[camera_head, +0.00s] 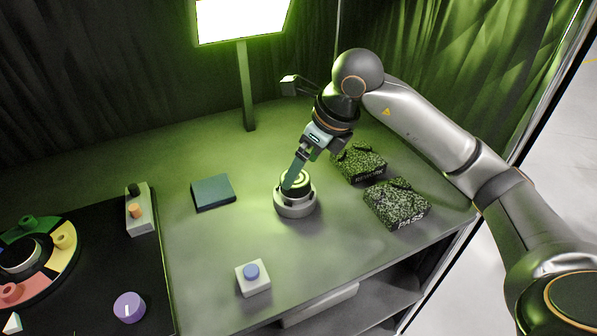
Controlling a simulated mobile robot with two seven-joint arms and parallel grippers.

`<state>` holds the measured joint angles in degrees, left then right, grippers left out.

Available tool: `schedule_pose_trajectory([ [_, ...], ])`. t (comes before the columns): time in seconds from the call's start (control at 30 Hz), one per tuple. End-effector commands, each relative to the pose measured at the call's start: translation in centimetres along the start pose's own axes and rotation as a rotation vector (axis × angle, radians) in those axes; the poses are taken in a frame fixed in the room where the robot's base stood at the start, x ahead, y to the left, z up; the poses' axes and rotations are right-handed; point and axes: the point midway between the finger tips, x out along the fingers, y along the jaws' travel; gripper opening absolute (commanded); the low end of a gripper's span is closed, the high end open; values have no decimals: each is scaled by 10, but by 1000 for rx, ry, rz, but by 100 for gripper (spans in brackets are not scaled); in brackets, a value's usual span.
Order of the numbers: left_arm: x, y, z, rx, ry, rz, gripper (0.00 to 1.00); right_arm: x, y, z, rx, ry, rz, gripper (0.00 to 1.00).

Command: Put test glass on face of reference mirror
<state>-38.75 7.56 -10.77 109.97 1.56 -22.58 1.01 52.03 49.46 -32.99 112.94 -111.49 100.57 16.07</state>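A short round grey holder (295,208) stands on the bench near the middle. A pale, ringed round face shows at its top; I cannot separate the reference mirror from the test glass there. My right gripper (292,182) reaches down from the upper right, with its dark greenish fingers at this round top. The fingers hide part of the face, and I cannot tell whether they are open or shut, or hold the glass. My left gripper is not in view.
Two speckled boxes (397,204) (358,162) lie right of the holder, under my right arm. A dark square pad (213,192) lies to its left. A blue-button box (253,278) stands in front. A lit lamp panel (242,18) rises behind. A black panel (95,270) with coloured parts fills the left.

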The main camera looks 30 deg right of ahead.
Motion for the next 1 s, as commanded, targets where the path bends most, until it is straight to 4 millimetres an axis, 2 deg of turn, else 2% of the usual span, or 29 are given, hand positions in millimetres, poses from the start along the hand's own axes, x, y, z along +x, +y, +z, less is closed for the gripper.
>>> schedule_pose_trajectory([
  [0.03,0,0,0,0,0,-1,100,-14,-1,2,1,-6,-4,100],
  [0.2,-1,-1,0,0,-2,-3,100,-50,-1,1,1,-5,-3,100],
  [0.4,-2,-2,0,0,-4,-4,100,-77,0,0,1,-1,-1,100],
  [0.57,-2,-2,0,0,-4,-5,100,-84,0,0,1,-1,-1,100],
  [1.0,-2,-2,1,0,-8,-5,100,-84,0,0,1,0,0,100],
])
